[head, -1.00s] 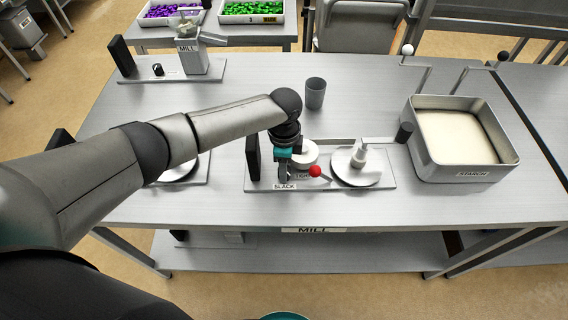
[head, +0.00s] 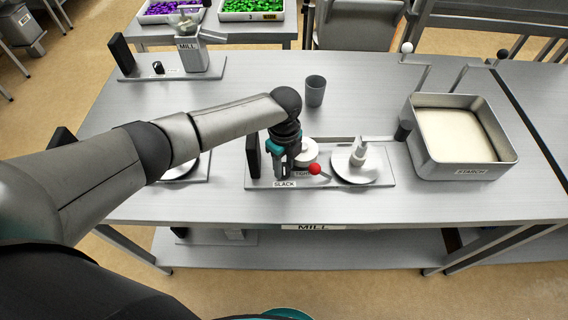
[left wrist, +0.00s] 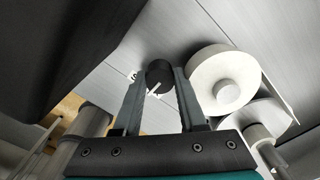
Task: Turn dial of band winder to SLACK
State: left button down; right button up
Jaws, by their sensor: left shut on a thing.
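The band winder's plate (head: 382,183) lies near the table's front edge, with a white spool (head: 307,152), a round disc and a red ball (head: 315,169) on it. A SLACK label (head: 284,184) shows at its front edge; a second label beside it is partly covered. My left gripper (head: 281,175) points down over the plate's left part and hides the dial in the head view. In the left wrist view, the dark round dial (left wrist: 159,74) with a white pointer line sits between the fingertips, which are shut on it. My right gripper is not in view.
A black upright block (head: 252,156) stands just left of my gripper. A dark-ended crank (head: 403,131) reaches toward the starch tray (head: 465,172) on the right. A grey cup (head: 315,91) stands behind the winder. The mill (head: 193,57) is at the back left.

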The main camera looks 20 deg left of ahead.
aim_at(284, 167)
pick_arm(q)
jog(key=shift+d, duration=0.1)
dwell(0.3)
jog(key=shift+c, duration=2.3)
grip_release()
notch_tip(284, 167, up, 15)
jog(key=p, duration=0.1)
jog(key=shift+r, duration=0.15)
